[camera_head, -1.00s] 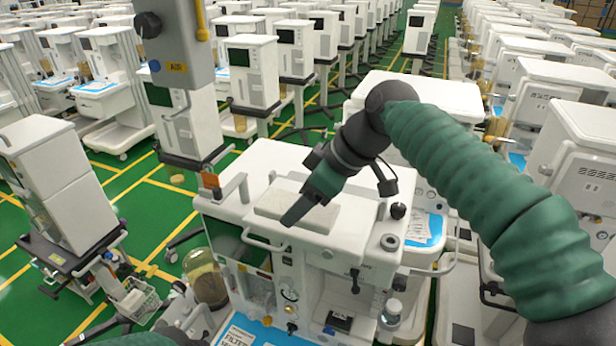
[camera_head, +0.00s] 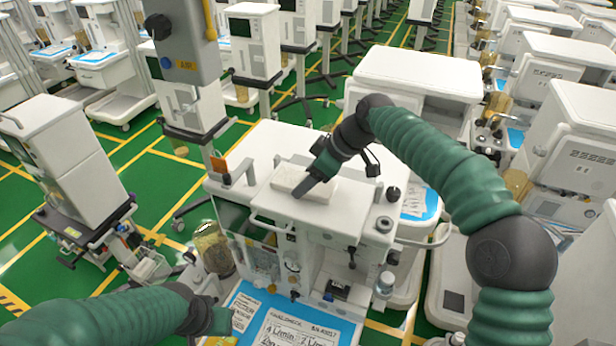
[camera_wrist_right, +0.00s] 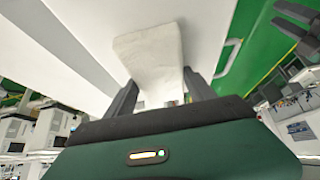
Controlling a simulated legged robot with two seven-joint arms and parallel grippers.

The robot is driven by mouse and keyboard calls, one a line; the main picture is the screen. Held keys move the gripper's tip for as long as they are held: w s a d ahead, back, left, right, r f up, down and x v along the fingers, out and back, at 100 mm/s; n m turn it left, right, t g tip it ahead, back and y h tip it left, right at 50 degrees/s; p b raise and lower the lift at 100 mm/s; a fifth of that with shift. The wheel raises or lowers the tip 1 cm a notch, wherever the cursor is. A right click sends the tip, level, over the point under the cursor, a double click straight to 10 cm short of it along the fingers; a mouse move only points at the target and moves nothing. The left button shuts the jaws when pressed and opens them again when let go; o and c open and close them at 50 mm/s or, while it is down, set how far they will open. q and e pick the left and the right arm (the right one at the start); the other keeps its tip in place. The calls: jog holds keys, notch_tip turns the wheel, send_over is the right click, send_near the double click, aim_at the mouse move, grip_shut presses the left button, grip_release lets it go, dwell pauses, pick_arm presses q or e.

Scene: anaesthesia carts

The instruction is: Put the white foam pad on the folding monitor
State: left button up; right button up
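The white foam pad (camera_head: 318,188) lies flat on the white top of the cart in front of me. It also shows in the right wrist view (camera_wrist_right: 150,52), between the two dark fingers. My right gripper (camera_head: 303,188) reaches down at the pad's front left part; in the right wrist view its fingers (camera_wrist_right: 160,92) are spread on either side of the pad's near end. Firm contact on both sides is not clear. I cannot tell surely which unit is the folding monitor.
The cart top (camera_head: 355,222) has bare room around the pad and rails at its edges. A grey hanging unit (camera_head: 182,40) is at the upper left. A blue-edged tray with printed sheets (camera_head: 290,325) is below. Other carts (camera_head: 420,75) stand close behind and right.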

jog(key=o, duration=0.4)
jog(key=shift+w+f, duration=0.25)
jog(key=shift+w, duration=0.2)
pick_arm(q)
jog(key=shift+w+f, duration=0.1)
jog(key=shift+w, duration=0.4)
jog(key=shift+s+a, duration=0.1)
jog(key=shift+s, duration=0.1)
pick_arm(e)
jog(key=shift+s+a+r, duration=0.1)
jog(key=shift+s+a, duration=0.05)
jog(key=shift+s, duration=0.1)
jog(key=shift+r, duration=0.35)
jog(key=v, duration=0.1)
jog(key=b+v, duration=0.1)
jog(key=v, duration=0.2)
jog(key=shift+w+d+r+b, duration=0.25)
jog(key=shift+b, duration=0.1)
pick_arm(q)
jog(key=shift+s+x, duration=0.2)
jog(key=shift+x, duration=0.75)
pick_arm(e)
jog(key=v, duration=0.7)
jog(key=shift+s, duration=0.15)
pick_arm(q)
jog(key=shift+w, duration=0.15)
